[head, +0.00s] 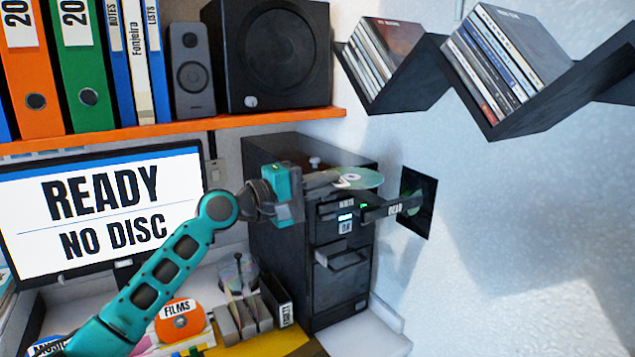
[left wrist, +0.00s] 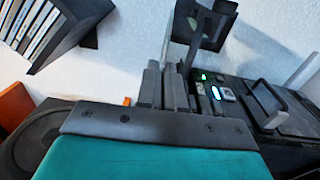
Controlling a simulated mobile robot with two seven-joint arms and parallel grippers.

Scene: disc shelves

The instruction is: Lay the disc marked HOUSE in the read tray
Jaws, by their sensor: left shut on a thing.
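My left gripper (head: 322,181) is shut on a greenish disc (head: 362,178) in the head view. It holds the disc by its left edge, roughly flat, above the front of the black drive tower (head: 285,225). The disc's marking is too small to read. The tray marked READ (head: 394,209) sticks out from the tower, below and to the right of the disc; the disc looks apart from it. In the left wrist view the gripper fingers (left wrist: 168,88) show, but I cannot make out the disc. My right gripper is not in view.
A dark square panel (head: 417,201) on the wall, with a greenish shape in it, is close behind the read tray. A drawer handle (head: 342,257) juts from the tower. Zigzag shelves with cases (head: 500,60) hang above right. The monitor (head: 100,205) reads "READY NO DISC".

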